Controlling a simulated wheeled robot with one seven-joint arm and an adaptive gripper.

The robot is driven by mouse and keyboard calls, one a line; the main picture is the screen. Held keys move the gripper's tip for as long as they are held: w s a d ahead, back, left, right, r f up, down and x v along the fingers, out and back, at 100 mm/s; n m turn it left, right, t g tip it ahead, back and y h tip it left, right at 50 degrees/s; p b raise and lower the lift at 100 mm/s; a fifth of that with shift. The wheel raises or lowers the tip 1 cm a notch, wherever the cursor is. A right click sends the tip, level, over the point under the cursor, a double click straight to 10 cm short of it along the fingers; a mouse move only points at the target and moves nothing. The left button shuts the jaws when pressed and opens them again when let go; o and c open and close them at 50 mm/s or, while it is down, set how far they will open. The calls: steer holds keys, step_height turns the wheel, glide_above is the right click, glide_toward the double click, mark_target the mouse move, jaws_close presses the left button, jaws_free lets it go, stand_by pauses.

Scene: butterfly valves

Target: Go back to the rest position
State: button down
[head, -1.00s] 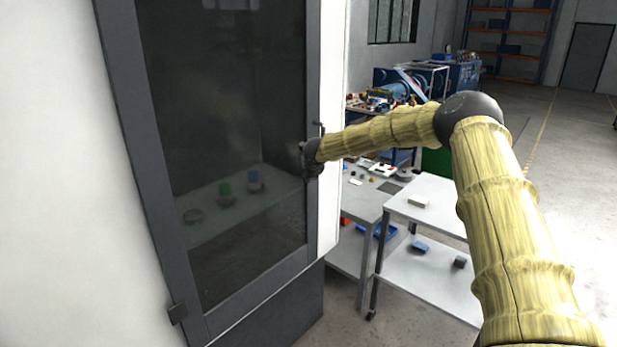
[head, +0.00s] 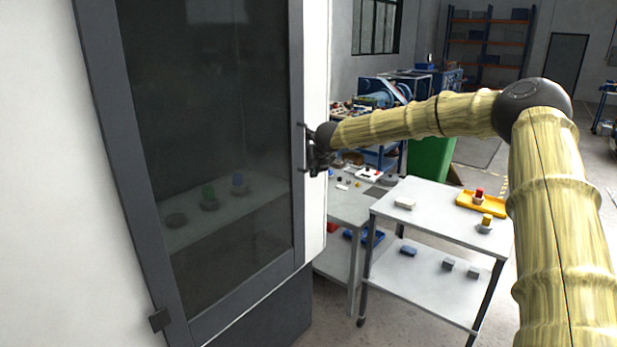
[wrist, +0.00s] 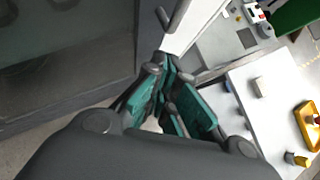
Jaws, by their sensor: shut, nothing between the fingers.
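My gripper (head: 312,160) is beside the dark handle (head: 302,147) at the right edge of the cabinet door (head: 210,150). In the wrist view my gripper (wrist: 166,75) is shut with nothing visible held in it, and its fingertips are close to the handle's end (wrist: 163,18). I cannot tell whether the fingers touch the handle. The door has a dark glass pane in a grey frame and looks closed.
A white two-tier cart (head: 430,202) stands right of the cabinet, with a yellow tray (head: 482,204) on its top. A grey table (head: 345,208) with small parts lies behind it. A green bin (head: 432,158) and blue machinery stand further back. Open floor is at the far right.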

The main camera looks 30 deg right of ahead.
steer(key=s+a+f+n+g+h, duration=0.1)
steer(key=s+a+f+n, duration=0.3)
steer(key=f, duration=0.5)
steer(key=s+a+f+n+g, duration=0.1)
steer(key=s+a+f+n, duration=0.2)
steer(key=a+f+n, duration=0.45)
steer(key=s+a+f+n+g, duration=0.1)
steer(key=s+a+f+n, duration=0.35)
steer(key=s+f, duration=0.55)
steer(key=s+a+f+n, duration=0.45)
steer(key=s+f, duration=0.35)
steer(key=f, duration=0.4)
steer(key=s+a+f+n+g+y, duration=0.1)
steer(key=s+n, duration=0.4)
steer(key=s, duration=0.8)
steer(key=s+a+f+n+g+y, duration=0.1)
steer(key=s+a+f+n+g, duration=0.2)
steer(key=s, duration=1.1)
steer(key=s+a+f+n+g, duration=0.1)
steer(key=s+f+n, duration=0.6)
steer(key=s, duration=0.7)
steer(key=shift+a+n+g+y+b, duration=0.4)
steer(key=shift+a+n, duration=0.2)
steer(key=shift+n, duration=0.65)
steer(key=shift+s, duration=0.1)
